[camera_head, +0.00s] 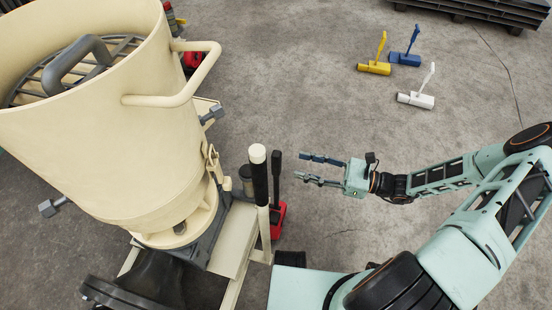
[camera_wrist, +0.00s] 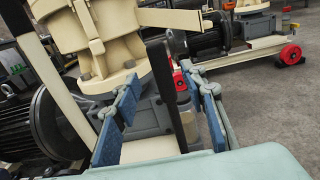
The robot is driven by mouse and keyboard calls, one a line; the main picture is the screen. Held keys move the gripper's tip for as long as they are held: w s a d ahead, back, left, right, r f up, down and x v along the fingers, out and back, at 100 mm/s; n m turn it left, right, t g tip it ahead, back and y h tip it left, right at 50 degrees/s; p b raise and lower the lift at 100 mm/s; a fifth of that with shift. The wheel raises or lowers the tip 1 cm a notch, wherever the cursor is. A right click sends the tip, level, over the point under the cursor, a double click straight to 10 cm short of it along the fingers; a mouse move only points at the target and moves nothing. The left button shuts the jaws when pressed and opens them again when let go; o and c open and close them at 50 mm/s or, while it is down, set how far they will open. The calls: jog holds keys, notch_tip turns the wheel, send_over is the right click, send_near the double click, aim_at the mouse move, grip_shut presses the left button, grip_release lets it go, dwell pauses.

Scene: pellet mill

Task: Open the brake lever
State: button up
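Two upright levers stand beside the cream pellet mill (camera_head: 120,150) in the head view. One is a pole with a black grip (camera_head: 260,183) and a whitish top. Just right of it is a dark lever (camera_head: 276,178) above a red base. I cannot tell for certain which is the brake lever. My gripper (camera_head: 309,167) is open and empty, to the right of both levers and pointing at them. In the wrist view, a dark upright bar (camera_wrist: 161,85) appears between the spread blue-padded fingers of my gripper (camera_wrist: 158,78). Contact is not visible.
The mill's curved handle (camera_head: 200,75) sticks out from its hopper. A black motor (camera_wrist: 70,120) and cream frame sit close by in the wrist view. Yellow (camera_head: 374,68), blue (camera_head: 405,58) and white (camera_head: 416,100) tools lie on open floor. A dark pallet (camera_head: 480,12) is farther back.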

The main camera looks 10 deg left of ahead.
aim_at(281, 161)
jog(key=a, duration=0.3)
jog(key=a+b, duration=0.1)
jog(key=a, duration=0.2)
jog(key=w+a, duration=0.1)
jog(key=a, duration=0.1)
jog(key=shift+a, duration=0.4)
jog(key=shift+c, duration=0.6)
grip_shut()
